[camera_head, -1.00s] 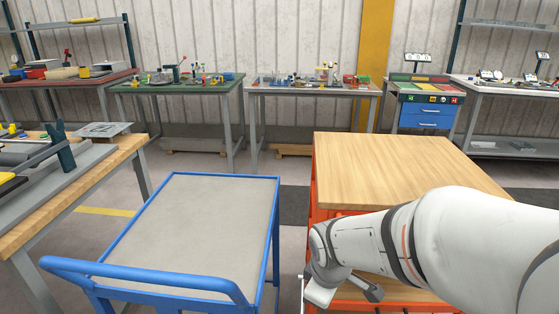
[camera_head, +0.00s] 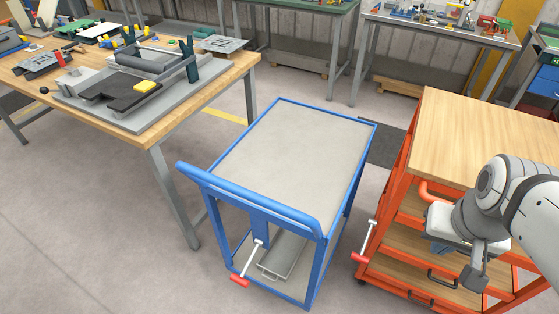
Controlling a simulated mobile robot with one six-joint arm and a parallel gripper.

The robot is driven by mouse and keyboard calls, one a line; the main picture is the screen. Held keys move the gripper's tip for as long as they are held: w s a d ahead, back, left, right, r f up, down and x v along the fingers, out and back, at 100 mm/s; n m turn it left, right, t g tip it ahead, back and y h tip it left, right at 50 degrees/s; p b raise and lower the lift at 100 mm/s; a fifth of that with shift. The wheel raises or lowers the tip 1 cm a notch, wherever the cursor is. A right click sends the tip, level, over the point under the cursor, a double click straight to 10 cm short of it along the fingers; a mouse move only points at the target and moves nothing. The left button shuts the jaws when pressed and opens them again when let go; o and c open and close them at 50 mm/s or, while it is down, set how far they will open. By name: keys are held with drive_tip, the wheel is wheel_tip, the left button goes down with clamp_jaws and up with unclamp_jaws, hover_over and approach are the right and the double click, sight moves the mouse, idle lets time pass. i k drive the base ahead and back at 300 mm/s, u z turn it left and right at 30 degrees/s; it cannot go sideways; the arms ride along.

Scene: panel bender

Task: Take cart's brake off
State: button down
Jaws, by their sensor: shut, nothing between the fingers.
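The blue cart (camera_head: 290,150) stands in the middle, with a grey top and a blue push handle at its near end. A lever with a red grip (camera_head: 240,281) hangs below that handle at the near left, its grip tilted down and outward. The orange cart (camera_head: 408,150) with a wooden top stands to the right. It has a similar red-gripped lever (camera_head: 360,257) on its near left side. My gripper (camera_head: 474,277) is at the right, in front of the orange cart, shut and empty, apart from both levers. Its fingertips are hard to make out.
A wooden-topped workbench (camera_head: 215,82) with a grey fixture stands at the left, close to the blue cart. A grey metal piece (camera_head: 284,255) lies on the blue cart's lower shelf. A narrow floor gap separates the carts. The floor at the near left is clear.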

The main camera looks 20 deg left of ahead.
sight(240, 281)
drive_tip(key=u, duration=1.2)
drive_tip(key=k, duration=1.3)
drive_tip(key=u, duration=0.3)
drive_tip(key=i, duration=1)
drive_tip(key=u, duration=0.1)
